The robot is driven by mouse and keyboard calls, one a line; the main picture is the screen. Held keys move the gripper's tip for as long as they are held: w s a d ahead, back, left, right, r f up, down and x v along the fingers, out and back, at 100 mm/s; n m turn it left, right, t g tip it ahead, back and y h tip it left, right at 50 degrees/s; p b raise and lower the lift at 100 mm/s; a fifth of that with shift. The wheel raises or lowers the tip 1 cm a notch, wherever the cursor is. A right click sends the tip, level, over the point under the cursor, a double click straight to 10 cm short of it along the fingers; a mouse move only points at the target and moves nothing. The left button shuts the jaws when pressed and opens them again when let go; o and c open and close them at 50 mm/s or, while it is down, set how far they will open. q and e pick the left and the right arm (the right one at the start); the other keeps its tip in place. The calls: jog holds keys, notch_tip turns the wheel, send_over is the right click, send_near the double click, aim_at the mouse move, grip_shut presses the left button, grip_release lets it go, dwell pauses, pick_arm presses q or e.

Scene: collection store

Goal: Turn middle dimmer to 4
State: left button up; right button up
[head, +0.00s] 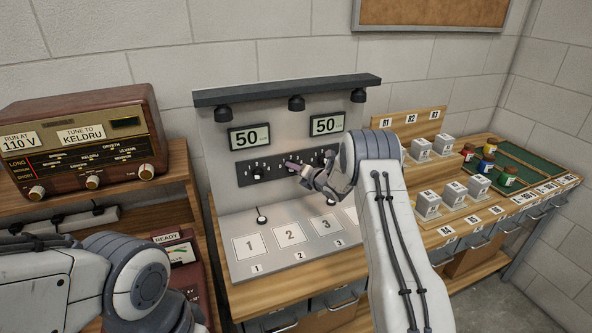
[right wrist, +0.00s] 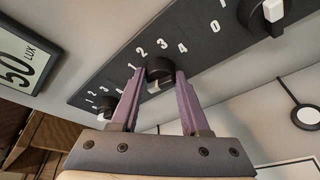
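The black dimmer strip (head: 262,169) with several knobs and number marks is on the upright grey panel. In the right wrist view the middle dimmer (right wrist: 160,68) is a round black knob with a white part at its lower side. Marks 2, 3 and 4 show around it; its exact setting is unclear. My right gripper (head: 298,170) is at the strip. In the right wrist view its two purple fingers (right wrist: 159,76) stand either side of the knob, seemingly with narrow gaps. My left arm is at the lower left, its gripper out of sight.
Two displays (head: 249,136) (head: 327,123) above the strip read 50. Numbered plates (head: 290,235) lie on the panel's base. A brown radio (head: 80,140) stands left. Weights and paint jars (head: 487,161) are on the right bench. Another dimmer (right wrist: 262,14) is right of the knob.

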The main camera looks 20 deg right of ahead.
jog(key=shift+f, duration=0.1)
grip_shut()
jog(key=shift+a+f+m+t+h+b, duration=0.2)
jog(key=shift+m+t+h+b, duration=0.75)
jog(key=shift+m+b, duration=4.25)
jog(key=shift+f+m+t+h+b, duration=0.4)
jog(key=shift+m+t+b, duration=1.05)
jog(key=shift+m+b, duration=3.7)
jog(key=shift+a+f+m+t+h+b, duration=0.15)
jog(key=shift+m+t+h+b, duration=0.85)
jog(key=shift+m+b, duration=4.2)
jog(key=m+p, duration=0.3)
jog(key=m, duration=0.1)
jog(key=o, duration=1.2)
grip_release()
jog(key=shift+c, duration=0.2)
